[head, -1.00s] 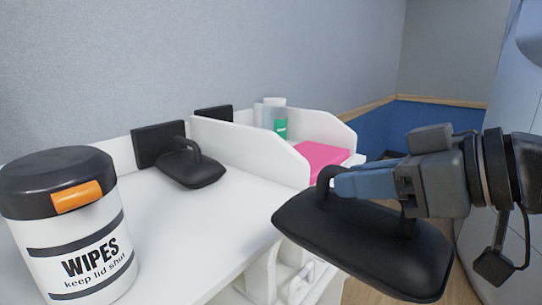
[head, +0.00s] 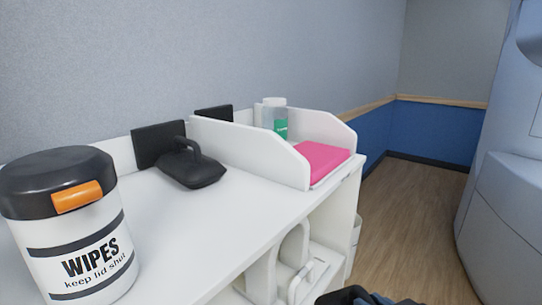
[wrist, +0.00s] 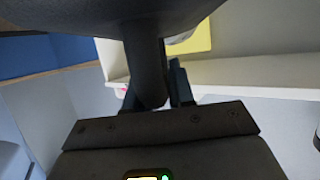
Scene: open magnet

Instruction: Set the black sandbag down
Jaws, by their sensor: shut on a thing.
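The held black sandbag (wrist: 90,32) fills the top of the wrist view, with its handle (wrist: 147,65) reaching toward the palm. My gripper (wrist: 158,92) is shut on that handle, one finger on each side. In the head view only a dark and bluish sliver shows at the bottom edge, right of the shelf unit; I cannot tell which part it is. A second black sandbag with a loop handle (head: 192,166) lies on the white counter (head: 165,225), apart from my gripper. What lies under the held bag is hidden.
A wipes tub (head: 75,232) stands at the counter's front left. A white-walled tray holds a pink pad (head: 322,160) and a bottle (head: 276,118). Open shelves (head: 328,240) lie below the counter. Wooden floor (head: 420,220) is clear at right. A yellow patch (wrist: 197,40) shows in the wrist view.

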